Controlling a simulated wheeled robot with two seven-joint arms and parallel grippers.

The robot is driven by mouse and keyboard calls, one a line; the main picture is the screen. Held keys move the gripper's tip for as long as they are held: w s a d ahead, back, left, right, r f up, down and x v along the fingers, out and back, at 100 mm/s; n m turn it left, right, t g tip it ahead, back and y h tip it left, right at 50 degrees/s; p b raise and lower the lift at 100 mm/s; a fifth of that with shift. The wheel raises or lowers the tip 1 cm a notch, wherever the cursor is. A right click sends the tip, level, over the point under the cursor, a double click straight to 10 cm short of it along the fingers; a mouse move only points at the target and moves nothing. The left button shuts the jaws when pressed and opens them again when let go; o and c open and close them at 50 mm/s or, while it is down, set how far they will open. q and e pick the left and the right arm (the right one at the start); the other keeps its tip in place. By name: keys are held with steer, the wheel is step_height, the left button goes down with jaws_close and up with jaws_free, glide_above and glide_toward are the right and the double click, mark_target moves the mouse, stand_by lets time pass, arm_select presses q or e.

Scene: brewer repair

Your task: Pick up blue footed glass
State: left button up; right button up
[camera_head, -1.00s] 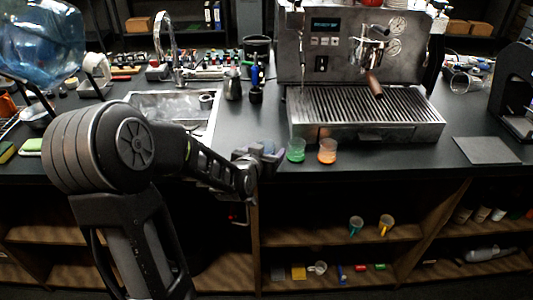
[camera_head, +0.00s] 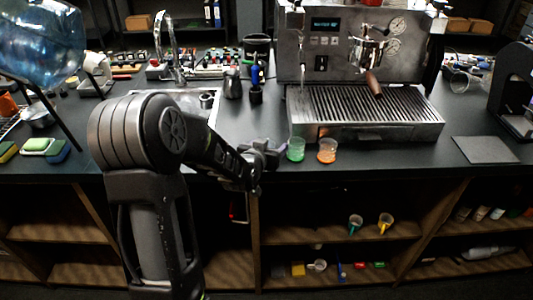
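My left gripper (camera_head: 274,152) is over the front edge of the counter, just left of a green-tinted glass (camera_head: 296,149). An orange-tinted glass (camera_head: 327,151) stands right of the green one, in front of the machine. A small bluish-purple patch shows at the fingertips; it may be the blue footed glass, but it is mostly hidden and I cannot tell whether it is gripped. My wrist hides the finger gap. On the shelf below are a teal-footed glass (camera_head: 355,223) and a yellow-footed one (camera_head: 386,222). My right gripper is not in view.
The espresso machine (camera_head: 368,112) with its drip tray stands behind the glasses. The sink (camera_head: 205,102) and a metal pitcher (camera_head: 232,84) are at the left. A grey mat (camera_head: 485,150) lies at the right. The counter right of the orange glass is clear.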

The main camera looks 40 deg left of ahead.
arm_select(q)
steer(key=c, duration=1.4)
steer(key=shift+o, duration=0.2)
steer(key=shift+r, duration=0.1)
step_height(320, 180, up, 10)
steer(key=shift+p, duration=0.35)
steer(key=shift+a, duration=0.1)
